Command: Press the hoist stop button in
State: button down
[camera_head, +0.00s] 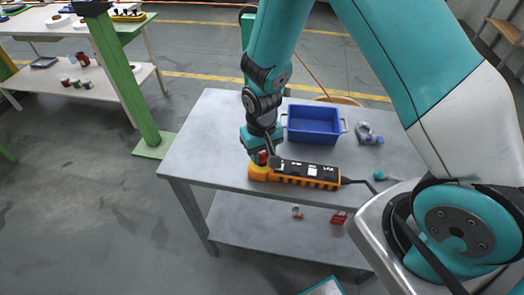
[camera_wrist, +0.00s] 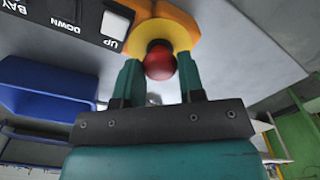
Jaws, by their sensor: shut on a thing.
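The hoist pendant (camera_head: 325,182), orange with a black face, lies on the grey table. Its red stop button (camera_head: 262,157) stands on the yellow end at the left. In the wrist view the red button (camera_wrist: 160,62) sits in a yellow collar (camera_wrist: 178,28), beside white keys marked UP and DOWN. My gripper (camera_head: 264,150) points down at the button from above. In the wrist view my gripper (camera_wrist: 159,68) has its two teal fingers on either side of the button, shut on it. How far in the button is, I cannot tell.
A blue bin (camera_head: 313,124) stands behind the pendant, close to my gripper. A grey metal shackle (camera_head: 368,134) lies right of it. A cable runs off the pendant's right end. Small red parts (camera_head: 338,217) lie on the lower shelf. A green post (camera_head: 125,80) stands left of the table.

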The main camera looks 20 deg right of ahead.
aim_at(262, 155)
jog(key=shift+f+b, duration=0.6)
jog(key=shift+f, duration=0.05)
jog(key=shift+r, duration=0.15)
jog(key=c, duration=0.7)
grip_release()
notch_tip(262, 155, up, 17)
jog(key=b, duration=0.1)
jog(key=shift+r+b, duration=0.2)
jog(key=shift+b, duration=0.1)
